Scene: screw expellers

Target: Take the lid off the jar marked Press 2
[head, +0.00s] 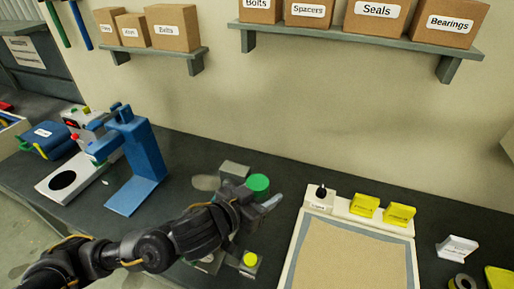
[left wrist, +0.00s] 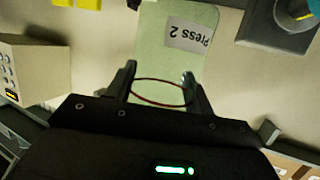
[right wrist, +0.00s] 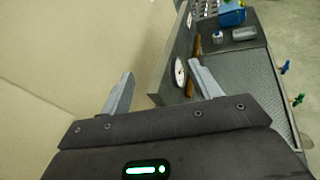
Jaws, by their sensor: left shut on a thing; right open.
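The pale green jar marked Press 2 (left wrist: 162,55) is in the left wrist view, its label upside down in the picture. A thin dark red ring outlines its near end, between my fingers. In the head view a round green top (head: 258,183) shows beside my left gripper (head: 252,198); the rest below it is hidden. My left gripper is shut at the ringed end, also seen in the left wrist view (left wrist: 160,85). I cannot tell whether the fingers press on the lid or the jar wall. My right gripper (right wrist: 160,95) is open and empty, outside the head view.
A blue press (head: 135,155) stands left on the dark bench. A cream tray (head: 293,262) with yellow blocks (head: 364,205) lies right. Shelves with labelled boxes (head: 376,22) hang on the wall.

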